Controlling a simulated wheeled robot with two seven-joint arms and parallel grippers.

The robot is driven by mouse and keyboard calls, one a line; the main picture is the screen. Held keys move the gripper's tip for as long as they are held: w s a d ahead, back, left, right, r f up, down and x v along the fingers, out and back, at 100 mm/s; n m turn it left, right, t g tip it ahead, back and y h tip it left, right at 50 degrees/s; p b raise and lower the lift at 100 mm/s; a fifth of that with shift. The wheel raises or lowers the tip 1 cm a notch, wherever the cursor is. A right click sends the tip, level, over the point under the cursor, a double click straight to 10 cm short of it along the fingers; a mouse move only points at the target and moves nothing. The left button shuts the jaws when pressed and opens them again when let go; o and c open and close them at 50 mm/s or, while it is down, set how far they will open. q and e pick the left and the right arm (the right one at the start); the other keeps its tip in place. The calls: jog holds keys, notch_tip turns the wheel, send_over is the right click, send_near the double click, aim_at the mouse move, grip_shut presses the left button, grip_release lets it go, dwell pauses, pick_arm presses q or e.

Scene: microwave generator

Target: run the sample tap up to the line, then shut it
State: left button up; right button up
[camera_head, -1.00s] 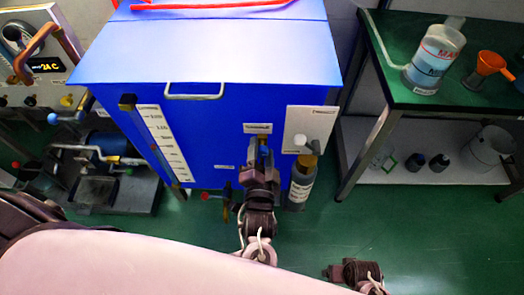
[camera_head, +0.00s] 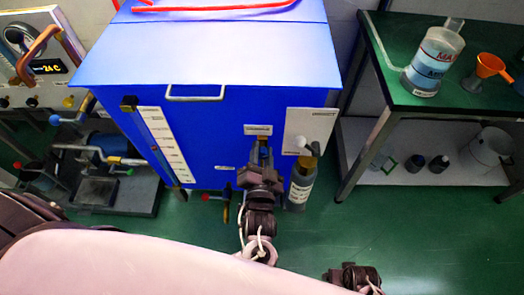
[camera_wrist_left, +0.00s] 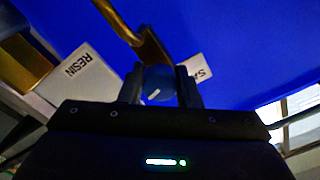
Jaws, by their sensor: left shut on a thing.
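The big blue tank (camera_head: 215,120) fills the middle of the head view. A small label (camera_head: 258,130) sits on its front above my left gripper (camera_head: 262,160). In the wrist view the left gripper (camera_wrist_left: 160,88) is shut on a round blue-grey knob (camera_wrist_left: 157,84), next to a label (camera_wrist_left: 200,70) reading "SA". A brass-coloured pipe (camera_wrist_left: 145,40) runs just behind it. A dark bottle (camera_head: 300,187) with a white label stands right of the gripper; its fill level and any line cannot be made out. My right gripper (camera_head: 355,276) is at the bottom edge, partly cut off.
A pale panel (camera_head: 311,127) and a grey handle (camera_head: 305,142) are above the bottle. A red-handled valve (camera_head: 207,197) is left of my gripper. A scale strip (camera_head: 165,145) runs down the tank. A green-topped bench (camera_head: 395,65) stands right; the floor before it is clear.

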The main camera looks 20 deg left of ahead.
pick_arm(q)
jog(key=shift+n, duration=0.6)
jog(key=o, duration=1)
jog(key=shift+s, duration=0.1)
jog(key=shift+v, duration=3.8)
